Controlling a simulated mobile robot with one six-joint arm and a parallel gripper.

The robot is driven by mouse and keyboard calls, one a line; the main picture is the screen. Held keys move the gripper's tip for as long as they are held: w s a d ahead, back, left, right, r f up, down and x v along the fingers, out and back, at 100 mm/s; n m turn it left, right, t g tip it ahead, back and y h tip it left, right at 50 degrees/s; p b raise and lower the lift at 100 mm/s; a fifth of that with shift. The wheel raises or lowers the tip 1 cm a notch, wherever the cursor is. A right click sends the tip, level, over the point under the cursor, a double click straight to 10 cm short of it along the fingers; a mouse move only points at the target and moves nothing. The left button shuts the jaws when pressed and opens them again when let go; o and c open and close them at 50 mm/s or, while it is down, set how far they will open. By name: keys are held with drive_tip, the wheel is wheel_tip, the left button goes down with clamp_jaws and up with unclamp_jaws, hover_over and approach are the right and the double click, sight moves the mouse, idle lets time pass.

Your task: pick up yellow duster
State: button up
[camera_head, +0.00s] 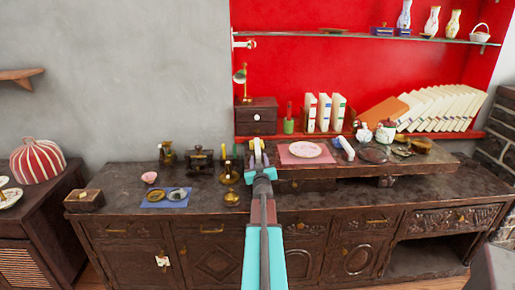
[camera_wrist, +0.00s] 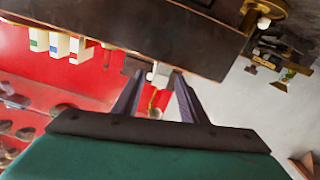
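My gripper (camera_head: 258,150) is raised over the middle of the dark wooden sideboard, in front of the red wall niche. In the wrist view my gripper (camera_wrist: 157,75) has its two fingers apart. A small yellow and red thing (camera_wrist: 157,98) shows between and beyond the fingers, with a white piece close to the fingertips. It may be the yellow duster, but I cannot tell for sure. I cannot tell whether the fingers touch it. In the head view my gripper covers this spot.
The sideboard (camera_head: 330,222) has a raised right part with a pink mat (camera_head: 290,159) and plate (camera_head: 305,149), a teapot (camera_head: 386,131) and books (camera_head: 440,108) behind. A brass candlestick (camera_head: 229,172) and a blue mat (camera_head: 152,204) stand left of my arm. A glass shelf (camera_head: 350,36) hangs above.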

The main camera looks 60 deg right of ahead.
sight(258, 153)
drive_tip(key=shift+w+d, duration=0.3)
drive_tip(key=shift+d, duration=0.15)
drive_tip(key=shift+p+x, duration=0.75)
drive_tip(key=shift+x, duration=1.8)
drive_tip(key=shift+r, duration=0.1)
clamp_jaws()
